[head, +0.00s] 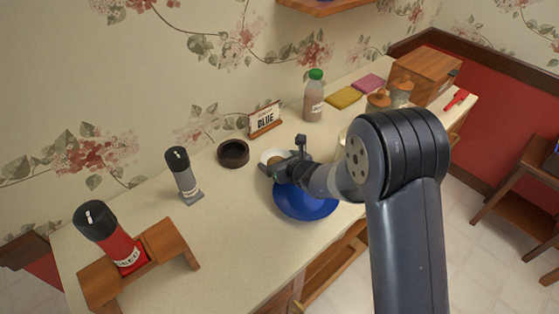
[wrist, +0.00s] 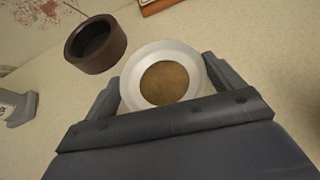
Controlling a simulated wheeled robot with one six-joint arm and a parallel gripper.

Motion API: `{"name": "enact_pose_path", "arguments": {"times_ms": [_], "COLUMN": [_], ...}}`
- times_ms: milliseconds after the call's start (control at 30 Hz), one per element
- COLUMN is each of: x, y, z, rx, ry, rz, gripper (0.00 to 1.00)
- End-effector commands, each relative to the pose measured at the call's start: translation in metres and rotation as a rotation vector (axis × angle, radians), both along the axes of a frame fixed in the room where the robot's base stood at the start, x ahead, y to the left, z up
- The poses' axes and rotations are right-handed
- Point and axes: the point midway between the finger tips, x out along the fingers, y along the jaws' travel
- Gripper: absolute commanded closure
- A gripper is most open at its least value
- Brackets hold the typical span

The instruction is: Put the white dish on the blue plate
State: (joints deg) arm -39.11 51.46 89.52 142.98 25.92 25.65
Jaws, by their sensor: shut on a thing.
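The white dish (wrist: 190,57) is a small round bowl with a brown inside. It sits between the two fingers of my gripper (wrist: 160,88) in the wrist view. In the head view the white dish (head: 267,156) shows just behind my gripper (head: 280,165), partly hidden by it. My gripper is shut on the dish. The blue plate (head: 305,207) lies on the counter, in front and to the right of the dish, partly covered by my wrist. I cannot tell whether the dish touches the counter.
A dark brown bowl (head: 233,153) stands left of the dish. A sign reading BLUE (head: 265,119) is behind. A grey shaker (head: 184,177), a red bottle (head: 110,238) on a wooden stand (head: 178,243) and a green-capped bottle (head: 313,97) stand on the counter (head: 232,240).

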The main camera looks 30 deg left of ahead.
Motion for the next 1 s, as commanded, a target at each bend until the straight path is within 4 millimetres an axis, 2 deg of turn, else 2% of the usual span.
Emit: {"name": "enact_pose_path", "arguments": {"times_ms": [200, 233, 333, 733, 1000], "x": [0.0, 0.0, 0.0, 0.0, -0.02], "y": [0.0, 0.0, 0.0, -0.001, -0.032], "z": [-0.004, -0.003, -0.003, 0.003, 0.02], "rx": [0.0, 0.0, -0.001, -0.001, 0.0], "ry": [-0.001, -0.001, 0.0, 0.001, -0.001], "rz": [0.0, 0.0, 0.0, 0.0, -0.002], "gripper": [0.35, 0.09, 0.01, 0.0, 0.0]}}
